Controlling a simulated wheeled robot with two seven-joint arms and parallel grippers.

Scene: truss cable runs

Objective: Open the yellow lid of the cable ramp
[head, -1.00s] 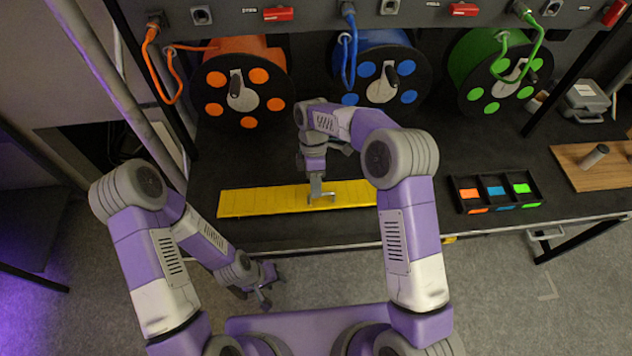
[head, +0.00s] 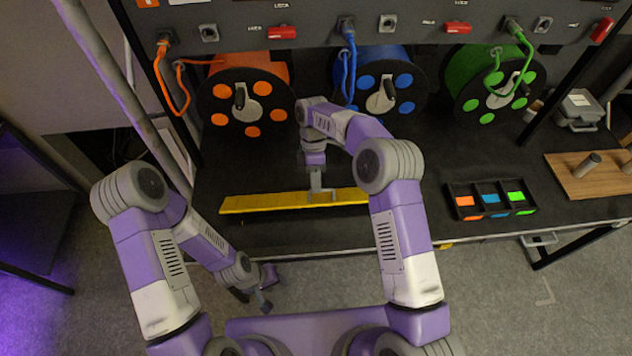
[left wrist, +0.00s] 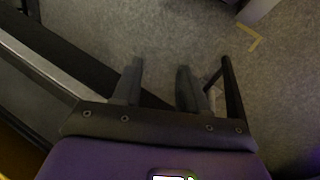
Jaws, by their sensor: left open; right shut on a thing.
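The yellow lid (head: 265,202) of the cable ramp lies as a long strip along the front of the black bench. It shows as a narrow band and looks tilted up; the channel under it cannot be seen. My right gripper (head: 318,197) reaches down from above and is shut on the lid near the middle of its visible length. My right arm hides the lid's right end. My left gripper (head: 266,294) is open and empty, low in front of the bench; its two fingers (left wrist: 158,85) show apart over the floor in the left wrist view.
Orange (head: 246,97), blue (head: 380,88) and green (head: 492,88) cable reels stand behind the lid, below a socket panel (head: 385,25). A black tray (head: 490,198) with coloured compartments and a wooden board (head: 590,175) are on the right. The bench's front edge is close to the lid.

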